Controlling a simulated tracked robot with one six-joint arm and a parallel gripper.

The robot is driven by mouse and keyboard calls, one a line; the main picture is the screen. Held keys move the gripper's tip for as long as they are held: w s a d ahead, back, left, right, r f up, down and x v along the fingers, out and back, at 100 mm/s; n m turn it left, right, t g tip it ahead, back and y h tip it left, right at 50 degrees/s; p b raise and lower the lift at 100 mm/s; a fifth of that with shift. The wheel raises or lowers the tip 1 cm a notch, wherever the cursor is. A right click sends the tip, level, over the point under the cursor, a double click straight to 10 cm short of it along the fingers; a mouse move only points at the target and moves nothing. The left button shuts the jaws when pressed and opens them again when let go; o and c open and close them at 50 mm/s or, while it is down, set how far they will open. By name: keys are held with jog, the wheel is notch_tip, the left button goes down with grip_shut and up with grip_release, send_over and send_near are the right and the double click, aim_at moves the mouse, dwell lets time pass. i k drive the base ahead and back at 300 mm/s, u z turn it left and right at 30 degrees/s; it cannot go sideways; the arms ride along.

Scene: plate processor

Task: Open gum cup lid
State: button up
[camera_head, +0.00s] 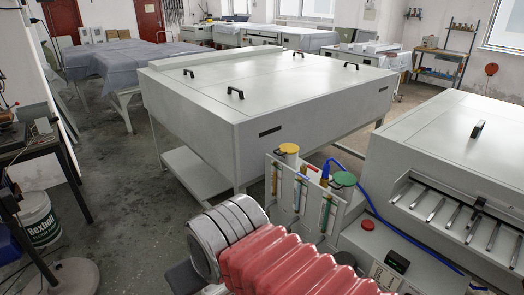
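Two lidded cups stand at the left end of the plate processor (420,200) in the head view. One has a yellow lid (289,149), the other a green lid (344,180). Both lids appear to lie flat and closed. I cannot tell which one is the gum cup. A pale panel with coloured tubes (297,198) stands in front of them and hides much of the cup bodies. A red ribbed arm section with silver rings fills the lower middle, in front of the panel. My gripper's fingers are not in view.
A large white cabinet table (270,80) with black handles stands behind the cups. A blue hose (375,208) runs from the cups across the processor, near a red button (367,225). Open floor (140,200) lies to the left, with a white bucket (40,220).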

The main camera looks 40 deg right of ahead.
aim_at(286, 148)
jog(key=u, duration=0.15)
jog(key=i, duration=1)
jog(key=u, duration=0.1)
